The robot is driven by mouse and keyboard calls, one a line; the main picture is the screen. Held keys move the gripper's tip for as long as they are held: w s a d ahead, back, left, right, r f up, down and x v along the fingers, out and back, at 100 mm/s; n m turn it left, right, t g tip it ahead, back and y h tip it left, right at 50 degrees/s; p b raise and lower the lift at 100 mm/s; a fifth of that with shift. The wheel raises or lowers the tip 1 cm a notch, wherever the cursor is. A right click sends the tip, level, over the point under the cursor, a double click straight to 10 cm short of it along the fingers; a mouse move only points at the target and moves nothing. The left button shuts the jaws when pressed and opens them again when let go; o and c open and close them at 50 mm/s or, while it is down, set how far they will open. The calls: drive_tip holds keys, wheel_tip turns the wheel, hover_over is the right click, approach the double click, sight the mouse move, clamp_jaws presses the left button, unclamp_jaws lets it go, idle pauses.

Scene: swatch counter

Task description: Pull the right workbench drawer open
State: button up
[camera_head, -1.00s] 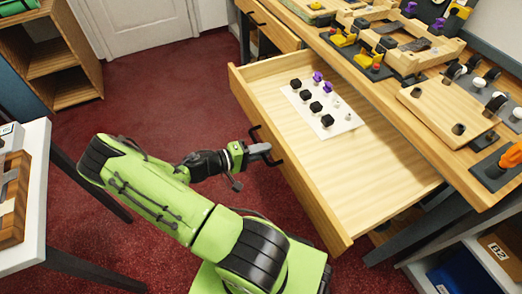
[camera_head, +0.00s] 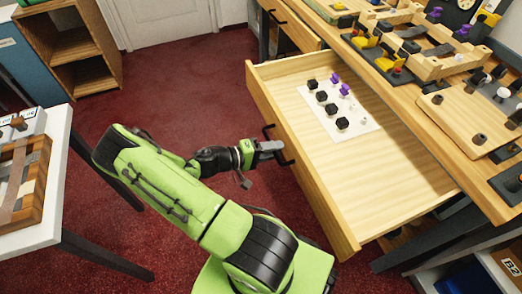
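The right workbench drawer (camera_head: 310,172) is a light wooden drawer that stands far out from under the bench. A white sheet (camera_head: 345,128) with several black and purple knobs lies inside it. A black bar handle (camera_head: 278,148) is on its front face. My gripper (camera_head: 276,151) is at this handle, with its grey fingers reaching around or against the bar. The fingers look close together on it, but the exact contact is small and partly hidden.
The workbench top (camera_head: 400,85) carries wooden fixtures and several knobs. A second drawer (camera_head: 290,22) with a black handle is further back. A white table (camera_head: 50,190) stands at the left, and a wooden shelf (camera_head: 85,50) behind it. Red carpet lies open between them.

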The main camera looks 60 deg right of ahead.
drive_tip(key=p+v, duration=0.2)
drive_tip(key=v, duration=1.3)
drive_tip(key=shift+w+p, duration=0.15)
drive_tip(key=shift+p, duration=0.15)
